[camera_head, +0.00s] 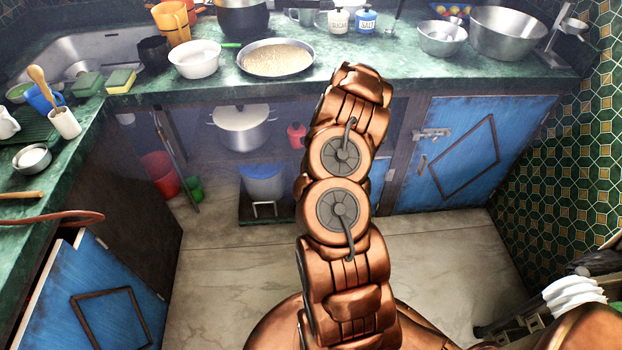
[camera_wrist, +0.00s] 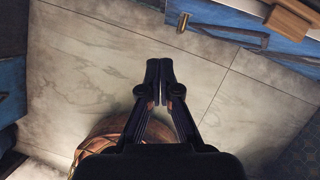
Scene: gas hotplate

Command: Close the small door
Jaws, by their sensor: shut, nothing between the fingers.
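I cannot tell which is the small door. My gripper (camera_wrist: 160,75) is shut and empty above the floor in the wrist view, apart from the blue panel (camera_wrist: 235,22) at the top. My arm hides it in the head view.
The tiled floor (camera_head: 235,262) is clear between the cabinets. An open shelf holds a large pot (camera_head: 241,132), with a blue-grey bin (camera_head: 264,182) below it. A red bucket (camera_head: 160,172) stands at the left. Green counters (camera_head: 180,97) carry bowls and pans.

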